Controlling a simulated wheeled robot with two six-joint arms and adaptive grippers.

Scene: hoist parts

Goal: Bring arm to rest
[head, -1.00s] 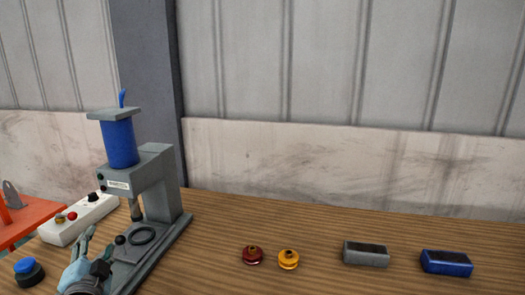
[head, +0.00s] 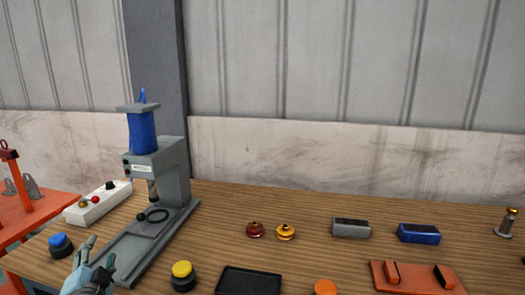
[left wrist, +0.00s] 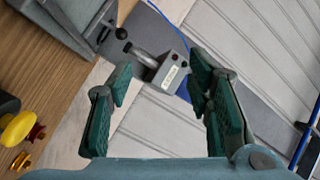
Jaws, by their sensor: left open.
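My left gripper (head: 97,262) is at the lower left of the head view, in front of the grey press (head: 172,180) with the blue cylinder on top. In the left wrist view its two green fingers (left wrist: 160,105) stand wide apart with nothing between them. The press head (left wrist: 170,72) shows beyond the fingers there, apart from them. My right gripper is not in view.
A white control box (head: 97,205) and a blue-capped button (head: 60,245) stand left of the press.

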